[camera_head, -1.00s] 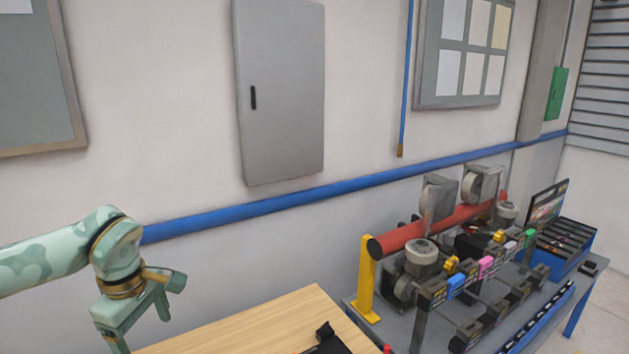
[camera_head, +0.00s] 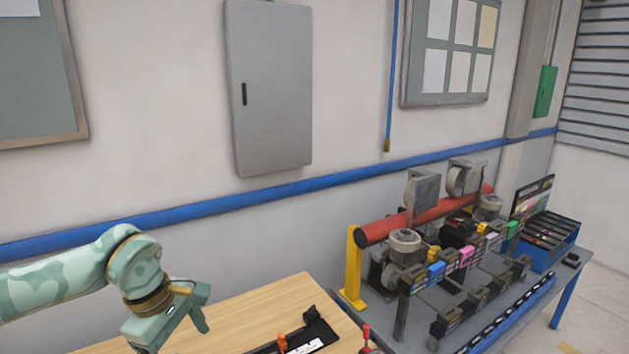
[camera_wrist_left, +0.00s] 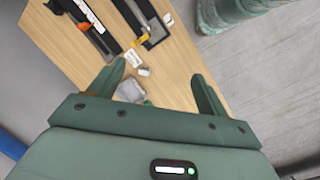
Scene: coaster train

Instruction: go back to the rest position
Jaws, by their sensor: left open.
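My left arm comes in from the left in the head view, with its pale green gripper (camera_head: 178,326) low over the near left of the wooden table (camera_head: 255,308). In the left wrist view, the two fingers of my left gripper (camera_wrist_left: 163,90) stand wide apart with nothing between them. The wooden table top (camera_wrist_left: 178,70) lies below them, with a few small pale items (camera_wrist_left: 132,90) on it near the left finger. My right gripper is in neither view.
A black tray (camera_head: 318,335) with an orange piece lies at the table's front. At right, a grey bench carries a red roller (camera_head: 425,217), a yellow post (camera_head: 353,268) and several coloured blocks. A grey cabinet (camera_head: 270,85) hangs on the wall above a blue rail.

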